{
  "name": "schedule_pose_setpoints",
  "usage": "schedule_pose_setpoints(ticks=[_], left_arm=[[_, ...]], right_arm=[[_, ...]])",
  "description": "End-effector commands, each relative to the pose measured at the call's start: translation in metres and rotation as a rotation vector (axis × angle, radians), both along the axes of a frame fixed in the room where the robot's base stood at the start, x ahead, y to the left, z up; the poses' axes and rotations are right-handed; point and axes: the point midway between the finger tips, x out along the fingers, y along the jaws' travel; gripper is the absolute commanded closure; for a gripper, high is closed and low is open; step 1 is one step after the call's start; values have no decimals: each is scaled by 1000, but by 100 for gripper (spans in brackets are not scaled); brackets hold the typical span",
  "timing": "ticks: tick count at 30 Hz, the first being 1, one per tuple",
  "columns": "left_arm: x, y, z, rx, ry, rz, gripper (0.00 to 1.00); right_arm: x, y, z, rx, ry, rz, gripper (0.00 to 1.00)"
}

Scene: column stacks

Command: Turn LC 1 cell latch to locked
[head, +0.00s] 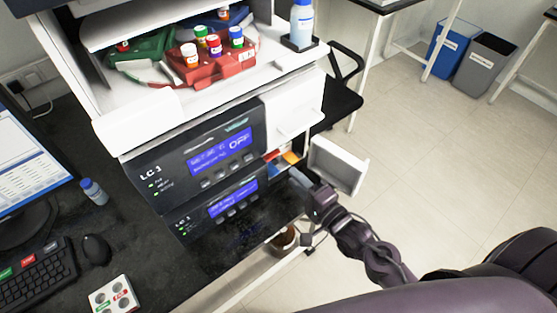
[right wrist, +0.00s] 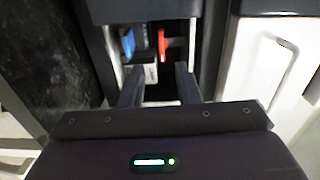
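The LC 1 unit (head: 195,155) stands on the bench in the head view, with a blue display reading OFF. At its right side a small compartment is open, with its white door (head: 338,165) swung out. A red upright lever (right wrist: 161,45), which looks like the cell latch, shows inside the compartment in the right wrist view. A blue part (right wrist: 128,43) is left of it. My right gripper (right wrist: 160,92) is open and empty, its fingers pointing at the compartment, the lever ahead between them. In the head view the right gripper (head: 314,203) is just below the door. My left gripper is not visible.
A second LC 1 module (head: 222,208) sits below the first. A tray with red and green racks (head: 215,65) of vials and a bottle (head: 301,22) stand on top. The door's handle side (right wrist: 285,65) is close right of the gripper.

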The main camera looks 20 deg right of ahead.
Motion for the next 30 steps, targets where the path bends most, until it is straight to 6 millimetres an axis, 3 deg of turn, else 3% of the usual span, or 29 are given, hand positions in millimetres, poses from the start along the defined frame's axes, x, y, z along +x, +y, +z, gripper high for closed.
schedule_pose_setpoints(ticks=[18,28,30], left_arm=[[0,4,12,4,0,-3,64],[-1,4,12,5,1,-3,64],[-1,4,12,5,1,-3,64]], right_arm=[[69,25,3,15,-6,2,70],[73,27,1,14,-4,2,70],[73,27,1,14,-4,2,78]])
